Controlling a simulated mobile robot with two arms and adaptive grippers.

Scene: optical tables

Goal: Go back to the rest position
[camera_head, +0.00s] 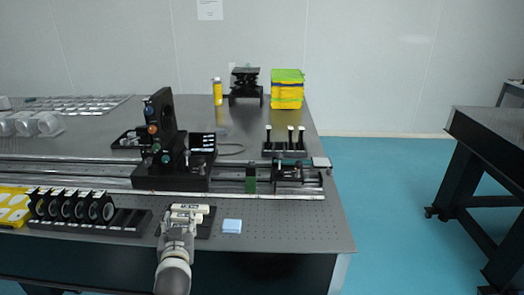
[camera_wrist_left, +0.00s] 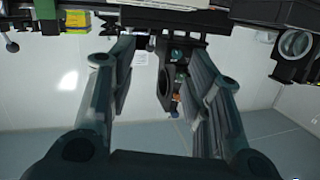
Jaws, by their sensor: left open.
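My left gripper (camera_head: 183,222) is over the front edge of the perforated optical table (camera_head: 285,232), left of a light blue block (camera_head: 232,226). In the left wrist view the gripper (camera_wrist_left: 158,52) has its two fingers spread apart, with nothing held between them. A black optical mount (camera_wrist_left: 172,75) shows beyond the gap, and that view looks upside down. My right gripper is in neither view.
A row of round black-rimmed optics (camera_head: 73,207) stands left of the gripper. Behind it is a rail with a tall black mount (camera_head: 160,130). Yellow-green boxes (camera_head: 287,90) stand at the back. Blue floor (camera_head: 390,210) is open to the right, before another table (camera_head: 495,135).

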